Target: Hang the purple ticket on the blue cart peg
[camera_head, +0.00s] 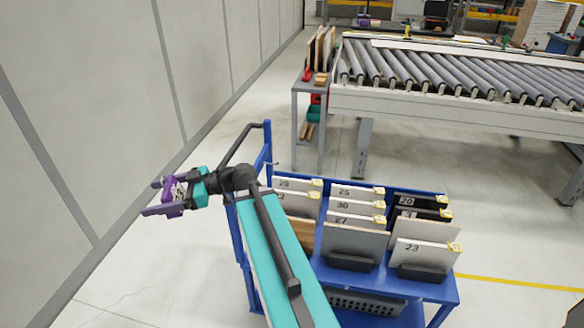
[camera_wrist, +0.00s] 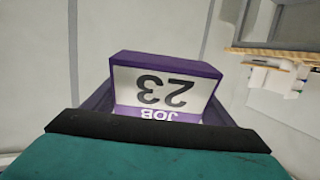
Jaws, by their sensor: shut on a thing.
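The purple ticket (camera_head: 176,194) is held between the fingers of my gripper (camera_head: 156,197), left of the cart and out over the floor. In the wrist view, the purple ticket (camera_wrist: 166,72) has a white face reading "JOB 23" upside down, framed in purple. My gripper (camera_wrist: 165,100) is shut on it. The blue cart (camera_head: 451,291) stands right of the gripper, with upright numbered boards in its rack. A blue post with a dark handle (camera_head: 267,135) rises at its left end.
A roller conveyor (camera_head: 430,100) runs behind the cart. A grey side stand (camera_head: 309,87) with boards stands at its left end. A pale wall (camera_head: 80,100) closes off the left. Open floor lies between wall and cart.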

